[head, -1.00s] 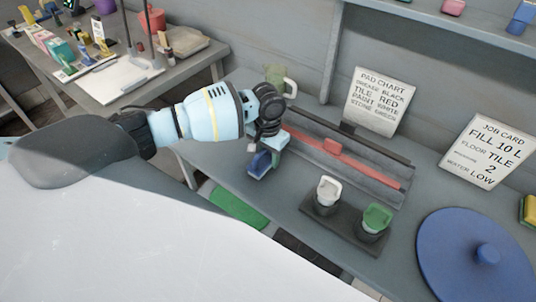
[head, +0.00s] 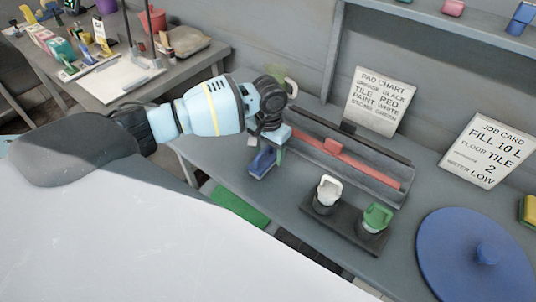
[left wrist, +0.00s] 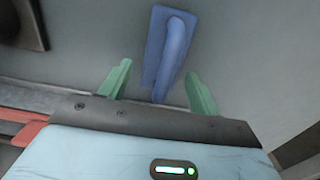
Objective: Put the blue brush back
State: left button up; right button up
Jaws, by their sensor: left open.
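The blue brush (head: 262,163), a flat blue block with a raised blue handle, rests on the grey bench at the near end of the long rack. In the left wrist view the blue brush (left wrist: 166,50) lies just beyond and between the two green fingertips. My left gripper (left wrist: 158,82) is open and empty, pointing down over the bench. In the head view my left gripper (head: 277,150) is right beside the brush and partly hidden by its own wrist. My right gripper does not show.
A long rack (head: 350,165) with a red squeegee-like bar (head: 370,170) lies behind. White-topped (head: 329,191) and green-topped (head: 377,217) items stand in a dark holder. A big blue lid (head: 476,262) is at right.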

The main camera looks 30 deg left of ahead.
pick_arm(q)
notch_tip(320, 180, up, 10)
jog(key=shift+r+p, duration=0.1)
jog(key=shift+p, duration=0.35)
